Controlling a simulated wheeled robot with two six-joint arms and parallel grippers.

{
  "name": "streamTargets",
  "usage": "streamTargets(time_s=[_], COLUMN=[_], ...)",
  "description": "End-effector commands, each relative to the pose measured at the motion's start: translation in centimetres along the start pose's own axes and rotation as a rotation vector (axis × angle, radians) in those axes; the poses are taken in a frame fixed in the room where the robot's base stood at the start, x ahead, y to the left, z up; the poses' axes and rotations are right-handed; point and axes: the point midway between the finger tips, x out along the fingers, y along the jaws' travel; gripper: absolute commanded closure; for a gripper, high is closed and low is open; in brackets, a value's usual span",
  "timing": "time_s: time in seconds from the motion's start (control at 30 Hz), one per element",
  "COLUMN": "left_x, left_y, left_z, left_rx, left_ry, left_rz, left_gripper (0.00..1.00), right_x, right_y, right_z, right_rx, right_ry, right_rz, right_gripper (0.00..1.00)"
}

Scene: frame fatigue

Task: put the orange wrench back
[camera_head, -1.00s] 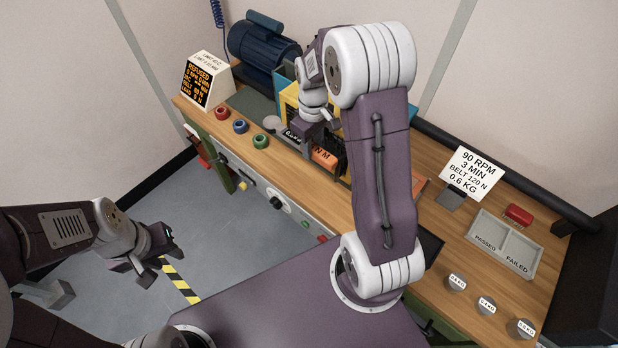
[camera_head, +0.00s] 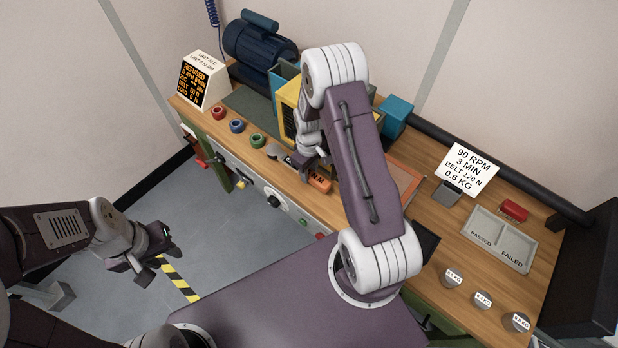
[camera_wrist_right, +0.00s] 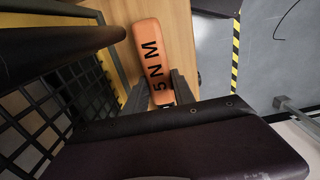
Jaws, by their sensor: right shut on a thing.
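The orange wrench (camera_head: 320,182), its handle marked "5 N M", is near the front edge of the bench in the head view. In the right wrist view the orange wrench (camera_wrist_right: 152,50) points away from the fingers. My right gripper (camera_head: 312,165) is shut on it; the wrist view shows its dark fingers (camera_wrist_right: 160,95) either side of the near end. The arm and gripper partly hide the grip, and I cannot tell the wrench's height over the bench. My left gripper (camera_head: 160,262) looks open and empty, over the floor at the left.
A yellow guard frame (camera_head: 288,100) stands behind the right gripper; its black mesh (camera_wrist_right: 50,105) is close in the wrist view. Several coloured rings (camera_head: 237,126) lie to the left. A teal block (camera_head: 397,112), sorting tray (camera_head: 498,240) and several weights (camera_head: 483,300) are to the right.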

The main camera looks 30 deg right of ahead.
Motion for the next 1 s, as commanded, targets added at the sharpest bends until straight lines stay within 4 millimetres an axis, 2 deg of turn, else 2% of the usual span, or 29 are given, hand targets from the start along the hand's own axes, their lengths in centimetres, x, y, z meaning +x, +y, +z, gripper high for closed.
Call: streamTargets(time_s=[0.1,0.23,0.67,0.7,0.73,1.0], left_x=[-0.3,-0.9,-0.2,-0.3,-0.3,-0.4], left_y=[0.0,0.0,0.0,0.0,0.0,0.0], left_z=[0.0,-0.1,0.0,0.0,0.0,0.0], left_rx=[0.0,0.0,0.0,0.0,0.0,0.0], left_ry=[0.0,0.0,0.0,0.0,0.0,0.0], left_rz=[0.0,0.0,0.0,0.0,0.0,0.0], left_gripper=[0.64,0.64,0.64,0.64,0.64,0.64], right_x=[2.2,3.6,4.5,4.4,4.4,4.4], right_y=[-0.1,-0.1,-0.1,-0.1,-0.1,-0.1], right_z=[0.2,0.1,0.1,0.1,0.1,0.1], right_rx=[0.0,0.0,0.0,0.0,0.0,0.0], right_ry=[-0.005,-0.004,-0.002,-0.002,-0.002,-0.002], right_rz=[-0.003,-0.002,-0.001,-0.001,-0.001,-0.001], right_gripper=[1.0,1.0,1.0,0.58,0.5,0.48])
